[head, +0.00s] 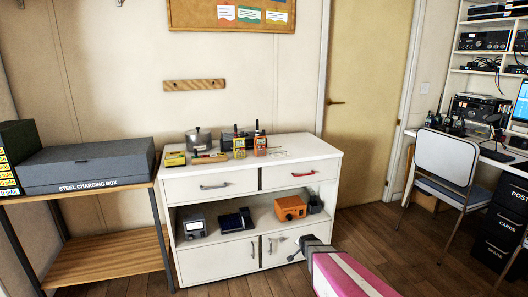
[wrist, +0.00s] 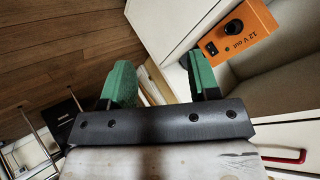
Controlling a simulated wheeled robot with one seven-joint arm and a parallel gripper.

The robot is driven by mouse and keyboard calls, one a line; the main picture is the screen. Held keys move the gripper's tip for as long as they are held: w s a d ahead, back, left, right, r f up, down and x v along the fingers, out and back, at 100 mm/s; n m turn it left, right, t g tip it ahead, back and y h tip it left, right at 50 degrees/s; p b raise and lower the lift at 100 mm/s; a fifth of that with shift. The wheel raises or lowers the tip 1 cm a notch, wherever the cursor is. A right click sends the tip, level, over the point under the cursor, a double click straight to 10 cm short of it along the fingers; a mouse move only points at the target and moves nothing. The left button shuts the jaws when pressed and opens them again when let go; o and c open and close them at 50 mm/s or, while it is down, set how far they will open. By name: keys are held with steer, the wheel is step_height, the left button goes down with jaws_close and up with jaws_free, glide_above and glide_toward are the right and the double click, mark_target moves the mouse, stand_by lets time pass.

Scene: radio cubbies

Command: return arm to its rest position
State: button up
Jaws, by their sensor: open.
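My gripper (wrist: 163,82) shows in the wrist view with its two green fingers apart and nothing between them. In the head view my pink arm reaches in from the bottom, and its grey end is in front of the white cabinet's (head: 222,262) lower doors, below the open shelf. The finger detail there is too small to make out. An orange box (wrist: 238,30) marked "12 V out" sits beyond the fingers in the wrist view, apart from them. The same orange box (head: 290,208) stands on the cabinet's open shelf in the head view.
Radios, including an orange one (head: 260,143), stand on the cabinet top. A grey meter (head: 195,227) shares the open shelf. A wooden rack (head: 110,258) with a steel charging box (head: 85,165) is left. A chair (head: 446,165) and desk are right. Floor between is clear.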

steer(key=s+r+n+g, duration=0.2)
steer(key=s+r+g, duration=0.1)
steer(key=s+r, duration=0.2)
steer(key=s+a+r+n+g, duration=0.1)
steer(key=s+r+n+g, duration=0.2)
steer(key=s, duration=0.7)
steer(key=s+r+n+g, duration=0.3)
steer(key=s+r, duration=0.3)
steer(key=s, duration=0.2)
steer(key=shift+s+a+r+y, duration=0.15)
steer(key=shift+s+r+y, duration=0.15)
steer(key=shift+y, duration=0.1)
